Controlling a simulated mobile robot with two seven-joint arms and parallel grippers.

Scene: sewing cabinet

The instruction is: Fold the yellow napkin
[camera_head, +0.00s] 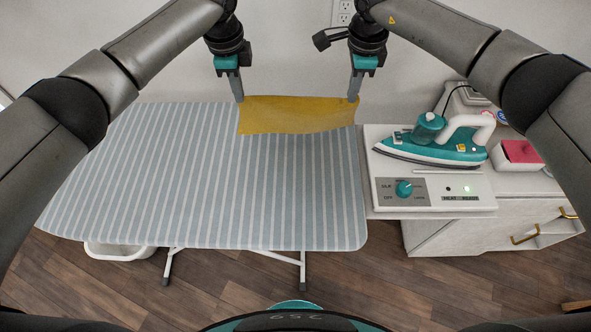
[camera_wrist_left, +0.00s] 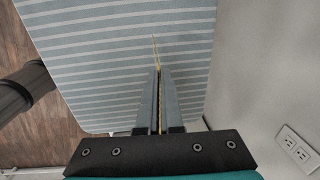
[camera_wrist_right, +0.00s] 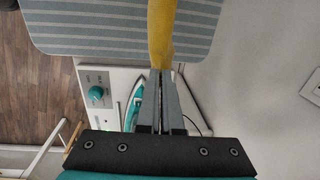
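The yellow napkin (camera_head: 295,115) hangs spread between my two grippers at the far edge of the striped ironing board (camera_head: 210,190). My left gripper (camera_head: 239,98) is shut on its upper left corner; in the left wrist view the napkin (camera_wrist_left: 155,50) shows edge-on as a thin yellow line between the fingers. My right gripper (camera_head: 353,97) is at its upper right corner, and in the right wrist view the napkin (camera_wrist_right: 161,35) runs out from the closed fingertips. I cannot tell whether its lower edge touches the board.
To the right, a teal and white iron (camera_head: 440,142) rests on a white control station (camera_head: 432,190) with a teal knob. A pink-topped box (camera_head: 518,153) stands on the white cabinet (camera_head: 500,232). A wall is close behind the grippers. The board's front and left are clear.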

